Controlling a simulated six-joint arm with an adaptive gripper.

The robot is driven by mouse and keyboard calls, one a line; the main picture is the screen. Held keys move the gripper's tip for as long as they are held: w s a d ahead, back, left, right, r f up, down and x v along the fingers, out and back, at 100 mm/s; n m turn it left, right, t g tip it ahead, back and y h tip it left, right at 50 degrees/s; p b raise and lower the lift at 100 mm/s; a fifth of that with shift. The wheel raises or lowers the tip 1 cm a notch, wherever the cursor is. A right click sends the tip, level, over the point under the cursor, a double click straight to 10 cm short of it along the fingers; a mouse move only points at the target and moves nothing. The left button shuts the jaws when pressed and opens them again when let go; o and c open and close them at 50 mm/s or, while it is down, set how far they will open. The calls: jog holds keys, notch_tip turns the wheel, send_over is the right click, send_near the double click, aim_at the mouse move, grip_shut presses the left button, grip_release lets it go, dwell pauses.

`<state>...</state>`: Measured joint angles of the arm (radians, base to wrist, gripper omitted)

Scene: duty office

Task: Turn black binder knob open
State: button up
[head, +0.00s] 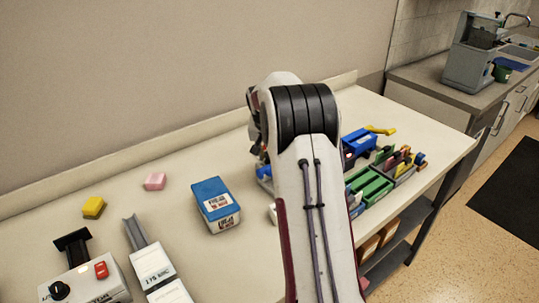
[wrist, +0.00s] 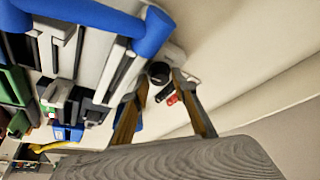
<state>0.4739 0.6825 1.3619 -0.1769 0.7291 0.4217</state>
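In the head view a black knob (head: 59,290) sits on top of a white box-shaped device (head: 88,283) at the lower left, beside a red switch (head: 101,270). My arm covers the middle of that view and hides my fingertips. In the wrist view my gripper (wrist: 163,78) has its two fingers apart, with a gap between them. A round black part (wrist: 158,72) and a small red part (wrist: 172,99) show in line with this gap. I cannot tell whether they belong to the same device, or whether a finger touches them.
A blue-lidded box (head: 214,203), a pink block (head: 155,181) and a yellow block (head: 93,207) lie on the table (head: 120,208). A labelled grey-white holder (head: 155,268) stands right of the device. Green trays (head: 372,188) and a blue bin (head: 357,146) stand right of my arm.

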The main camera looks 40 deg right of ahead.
jog(key=shift+f, duration=0.15)
grip_shut()
jog(key=shift+w+m, duration=0.1)
jog(key=shift+m, duration=0.4)
jog(key=shift+w+m+g+h, duration=0.1)
jog(key=shift+m+g+h, duration=0.3)
jog(key=shift+m, duration=0.75)
jog(key=shift+w+m+g+h, duration=0.15)
jog(key=shift+m+g, duration=0.35)
jog(key=shift+m, duration=0.65)
jog(key=shift+s+a+m, duration=0.1)
jog(key=shift+s+m, duration=0.05)
jog(key=shift+m, duration=0.15)
